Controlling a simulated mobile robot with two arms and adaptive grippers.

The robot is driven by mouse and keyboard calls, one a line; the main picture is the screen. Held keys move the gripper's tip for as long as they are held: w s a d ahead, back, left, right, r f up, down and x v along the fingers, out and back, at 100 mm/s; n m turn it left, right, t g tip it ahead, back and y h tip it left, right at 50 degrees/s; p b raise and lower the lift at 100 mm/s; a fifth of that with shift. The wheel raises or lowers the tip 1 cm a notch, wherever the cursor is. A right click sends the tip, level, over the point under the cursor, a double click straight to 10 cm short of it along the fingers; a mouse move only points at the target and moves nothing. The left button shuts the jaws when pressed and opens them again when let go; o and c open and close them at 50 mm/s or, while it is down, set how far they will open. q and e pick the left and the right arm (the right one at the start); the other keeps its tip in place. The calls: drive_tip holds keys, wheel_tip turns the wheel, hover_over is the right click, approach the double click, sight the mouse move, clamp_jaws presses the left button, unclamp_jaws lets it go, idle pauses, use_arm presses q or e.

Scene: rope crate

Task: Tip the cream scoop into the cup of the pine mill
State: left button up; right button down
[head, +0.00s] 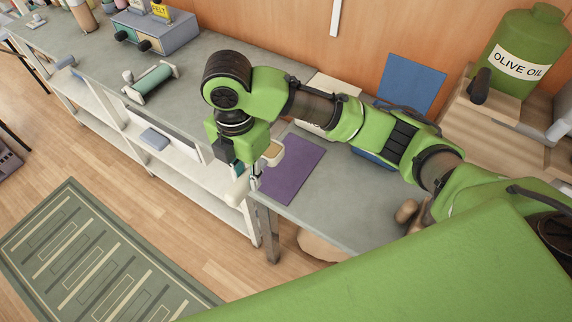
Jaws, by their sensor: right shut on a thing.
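My right gripper (240,172) points down over the front edge of the grey counter, beside a purple mat. It is shut on what looks like the cream scoop (272,153), whose small cream bowl shows just right of the fingers with tan contents in it. The bowl looks level, and its grip is hidden by the gripper. A cream rounded piece (236,191) and a bit of teal show below and behind the fingers; I cannot tell whether these belong to the pine mill. The mill's cup cannot be made out. My left gripper is not in view.
The purple mat (292,170) lies on the counter (335,195). A green roller on a cream stand (150,82) and a grey drawer box (155,32) stand further left. A blue panel (410,82) and an olive oil jug (520,50) are at the back right.

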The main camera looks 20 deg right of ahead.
drive_tip(key=w+d+f, duration=0.1)
drive_tip(key=d, duration=0.1)
drive_tip(key=w+d+f+p, duration=0.1)
drive_tip(key=w+d, duration=0.1)
drive_tip(key=w+d+f, duration=0.1)
drive_tip(key=w+d, duration=0.1)
drive_tip(key=shift+d+f, duration=0.2)
drive_tip(key=shift+d, duration=0.2)
drive_tip(key=d+f, duration=0.1)
drive_tip(key=w+d+f, duration=0.1)
drive_tip(key=f, duration=0.1)
drive_tip(key=w+d+f+p, duration=0.1)
drive_tip(key=f, duration=0.1)
drive_tip(key=shift+w, duration=0.2)
drive_tip(key=shift+w+d+f, duration=0.1)
drive_tip(key=shift+w+f, duration=0.05)
drive_tip(key=shift+w+d+f+p, duration=0.1)
drive_tip(key=shift+d+f+p, duration=0.05)
drive_tip(key=shift+f+p, duration=0.45)
drive_tip(key=shift+w+d+f+p, duration=0.15)
drive_tip(key=shift+f+p, duration=0.2)
drive_tip(key=shift+f, duration=0.85)
drive_tip(key=shift+f, duration=0.15)
drive_tip(key=c, duration=1.8)
unclamp_jaws()
